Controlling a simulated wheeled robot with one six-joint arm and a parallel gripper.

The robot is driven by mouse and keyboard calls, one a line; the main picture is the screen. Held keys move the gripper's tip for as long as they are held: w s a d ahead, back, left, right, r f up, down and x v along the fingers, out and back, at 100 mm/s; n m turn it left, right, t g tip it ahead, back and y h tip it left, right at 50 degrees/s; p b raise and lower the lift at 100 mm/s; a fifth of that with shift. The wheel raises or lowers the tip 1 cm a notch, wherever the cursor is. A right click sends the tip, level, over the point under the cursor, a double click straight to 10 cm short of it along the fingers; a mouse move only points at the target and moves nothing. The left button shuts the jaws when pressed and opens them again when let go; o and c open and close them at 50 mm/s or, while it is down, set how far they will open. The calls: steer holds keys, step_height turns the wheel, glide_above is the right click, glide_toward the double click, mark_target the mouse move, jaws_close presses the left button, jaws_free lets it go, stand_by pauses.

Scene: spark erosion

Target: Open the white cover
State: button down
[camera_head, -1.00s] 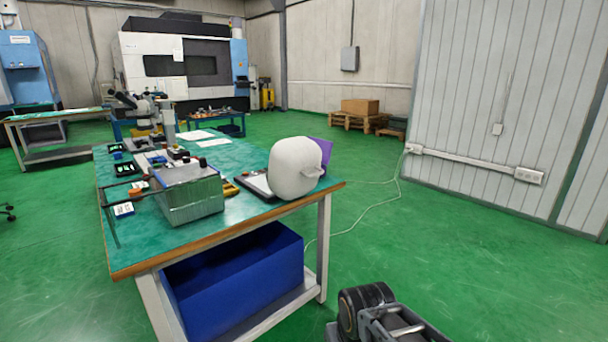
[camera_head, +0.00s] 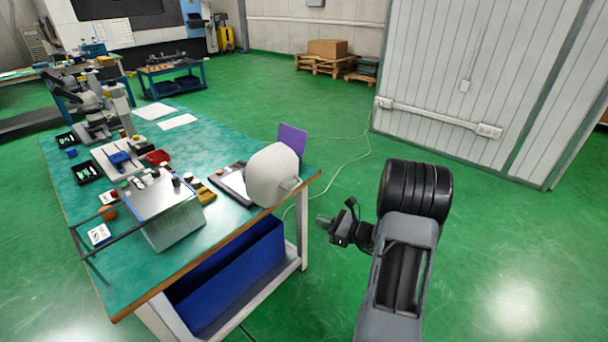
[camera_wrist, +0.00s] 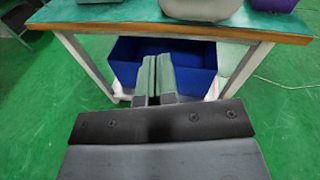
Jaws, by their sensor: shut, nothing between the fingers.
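The white cover (camera_head: 271,176) is a rounded box-like hood near the right end of the green-topped table (camera_head: 219,240). A small handle-like tab (camera_head: 291,185) sticks out on its right side. Its lower edge also shows at the top of the wrist view (camera_wrist: 203,9). My gripper (camera_head: 322,219) is off the table's right end, to the right of the cover and apart from it. In the wrist view its fingers (camera_wrist: 158,62) are together and empty, pointing toward the table's front edge and the space below it. What lies under the cover is hidden.
A dark tray (camera_head: 230,183) and a purple panel (camera_head: 293,138) stand by the cover. A metal box (camera_head: 172,220), small parts and a microscope (camera_head: 92,107) crowd the table. A blue bin (camera_head: 232,275) sits on the lower shelf. Green floor to the right is clear.

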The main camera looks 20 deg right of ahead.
steer(key=w+a+r+m+t+h+p, duration=0.1)
steer(key=w+r+m+t+h+p, duration=0.1)
steer(key=w, duration=0.9)
steer(key=shift+w+r+m+p, duration=0.4)
steer(key=shift+m+p, duration=0.2)
steer(key=shift+p, duration=0.2)
